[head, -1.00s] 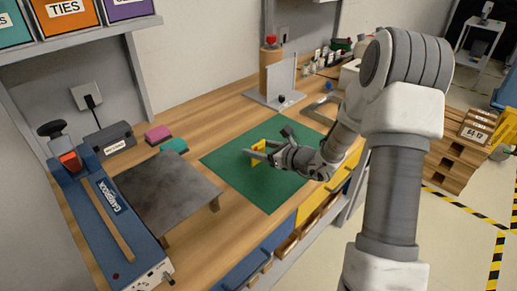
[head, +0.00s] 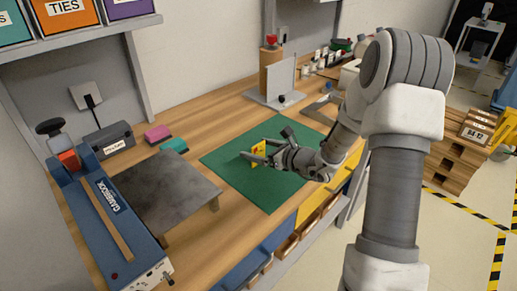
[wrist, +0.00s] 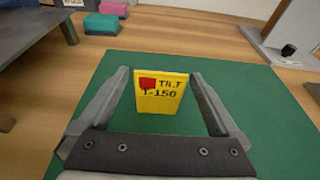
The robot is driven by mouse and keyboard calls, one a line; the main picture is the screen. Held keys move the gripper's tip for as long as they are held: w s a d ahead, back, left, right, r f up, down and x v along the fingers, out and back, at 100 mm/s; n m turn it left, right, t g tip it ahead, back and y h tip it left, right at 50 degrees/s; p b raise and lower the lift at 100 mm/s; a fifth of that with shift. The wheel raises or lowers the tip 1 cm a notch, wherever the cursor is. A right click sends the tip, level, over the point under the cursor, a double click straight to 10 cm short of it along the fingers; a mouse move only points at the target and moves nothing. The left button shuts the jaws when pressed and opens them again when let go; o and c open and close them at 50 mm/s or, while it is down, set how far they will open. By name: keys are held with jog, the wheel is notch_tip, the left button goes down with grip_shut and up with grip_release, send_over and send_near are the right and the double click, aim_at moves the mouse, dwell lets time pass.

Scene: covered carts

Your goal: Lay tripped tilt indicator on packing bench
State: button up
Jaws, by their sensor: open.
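The tilt indicator (wrist: 163,95) is a small yellow tag with a red square and the text "TILT T-150". It stands upright, or nearly so, on the green mat (wrist: 238,92) of the packing bench (head: 187,98). In the head view the tag (head: 257,156) is partly covered by my gripper (head: 252,157). In the wrist view my gripper (wrist: 160,85) is open, with one finger on each side of the tag and gaps visible between fingers and tag. I cannot tell whether the tag's bottom edge touches the mat.
A blue sealer (head: 108,215) and a grey metal platform (head: 165,185) stand on the bench left of the mat. Pink (head: 157,133) and teal (head: 174,145) blocks lie behind the platform. A grey stand (head: 280,83) is at the back. Much of the mat is clear.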

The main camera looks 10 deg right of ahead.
jog(key=shift+r+p, duration=0.3)
jog(key=shift+r, duration=0.15)
jog(key=v, duration=1.2)
jog(key=shift+f, duration=0.1)
jog(key=s+a+r+n+g+p, duration=0.3)
jog(key=s+a+r+n+g, duration=0.65)
jog(key=s+a+n, duration=0.6)
jog(key=s+d+r+n+t+h+p, duration=0.2)
jog(key=s+d+r+n+h, duration=0.6)
jog(key=n, duration=0.5)
jog(key=shift+s+d+r+n+t, duration=0.3)
jog(key=shift+d+n+t, duration=0.05)
jog(key=shift+d+t, duration=0.1)
